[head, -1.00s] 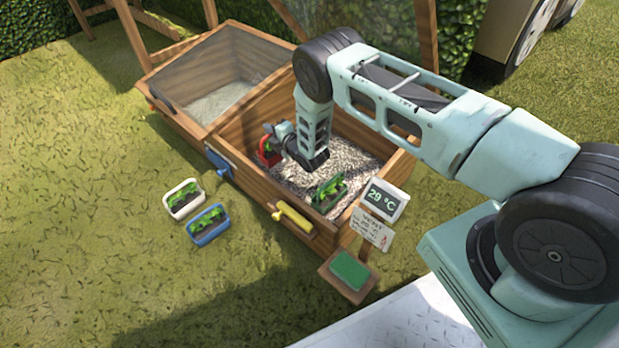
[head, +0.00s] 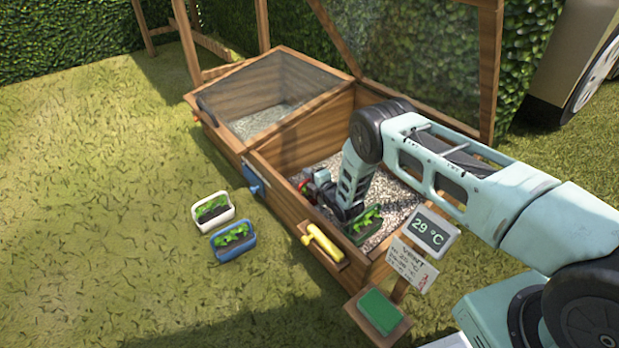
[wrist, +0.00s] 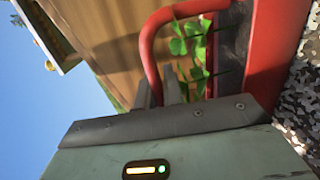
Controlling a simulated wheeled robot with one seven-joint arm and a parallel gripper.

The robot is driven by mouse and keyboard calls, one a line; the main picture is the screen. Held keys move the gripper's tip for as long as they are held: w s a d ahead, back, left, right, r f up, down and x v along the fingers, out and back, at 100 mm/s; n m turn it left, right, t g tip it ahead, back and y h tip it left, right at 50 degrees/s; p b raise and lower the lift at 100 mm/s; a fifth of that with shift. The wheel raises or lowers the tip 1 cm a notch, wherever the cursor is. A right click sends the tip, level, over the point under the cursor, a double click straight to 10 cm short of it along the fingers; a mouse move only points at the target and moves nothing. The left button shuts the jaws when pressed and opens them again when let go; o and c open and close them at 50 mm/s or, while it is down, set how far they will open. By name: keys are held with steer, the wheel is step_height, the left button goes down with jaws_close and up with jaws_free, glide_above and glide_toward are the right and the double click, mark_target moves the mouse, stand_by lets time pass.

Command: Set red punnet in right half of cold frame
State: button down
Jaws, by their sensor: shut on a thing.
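The cold frame (head: 290,222) is a wooden box with two halves. Its left half has a closed mesh-like lid; its right half is open, with a gravel floor (head: 398,197). The red punnet (head: 303,187) is inside the right half, near the front wall and the divider, mostly hidden by my gripper and the wall. My gripper (head: 317,182) is shut on its handle. In the wrist view the gripper fingers (wrist: 160,92) meet the red handle, and the punnet (wrist: 278,45) shows green leaves and dark soil beside gravel. I cannot tell whether its base touches the gravel.
A green punnet (head: 367,226) stands in the right half, close to my arm. White (head: 213,209) and blue (head: 233,240) punnets stand on the grass outside. A yellow handle (head: 323,243), a thermometer sign (head: 430,230) and a green pad (head: 380,311) are at the front.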

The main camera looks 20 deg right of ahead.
steer(key=shift+f, duration=0.15)
steer(key=c, duration=1.5)
jaws_free()
